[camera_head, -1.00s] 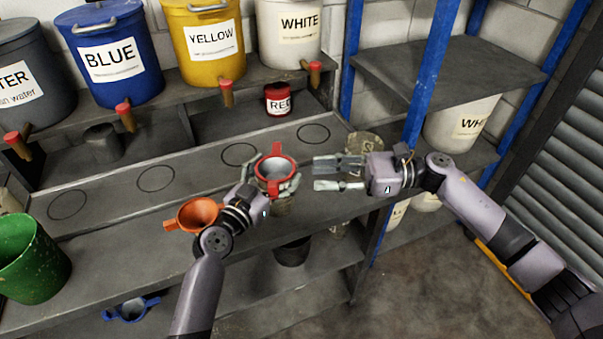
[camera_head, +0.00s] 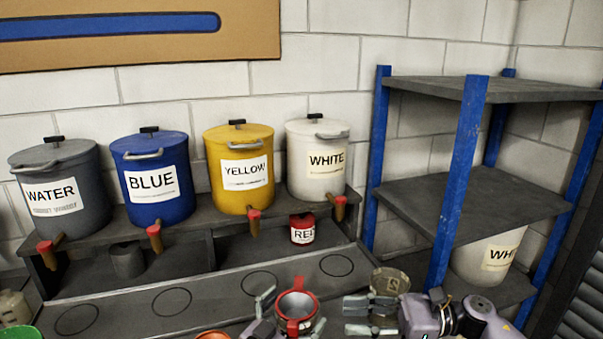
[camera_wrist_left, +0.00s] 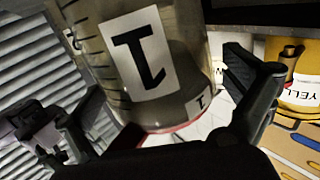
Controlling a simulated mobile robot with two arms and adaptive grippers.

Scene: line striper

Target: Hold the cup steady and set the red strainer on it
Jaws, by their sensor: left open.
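The red strainer (camera_head: 297,307) sits over the mouth of a cup near the bottom of the head view. In the left wrist view the cup (camera_wrist_left: 150,50) is clear with a white label and appears inverted, with a red rim (camera_wrist_left: 180,125) at its lower edge in the picture. My left gripper (camera_head: 292,311) is open, its fingers on both sides of the cup and strainer. Whether they touch the cup I cannot tell. My right gripper (camera_head: 347,314) is open and empty, just right of the strainer, its fingers pointing towards it.
Labelled buckets, water (camera_head: 55,190), blue (camera_head: 152,180), yellow (camera_head: 240,168) and white (camera_head: 318,160), stand with taps on the raised shelf. A red can (camera_head: 302,229) sits below. Another container (camera_head: 389,281) stands behind my right gripper. A blue-post rack (camera_head: 455,180) is at right.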

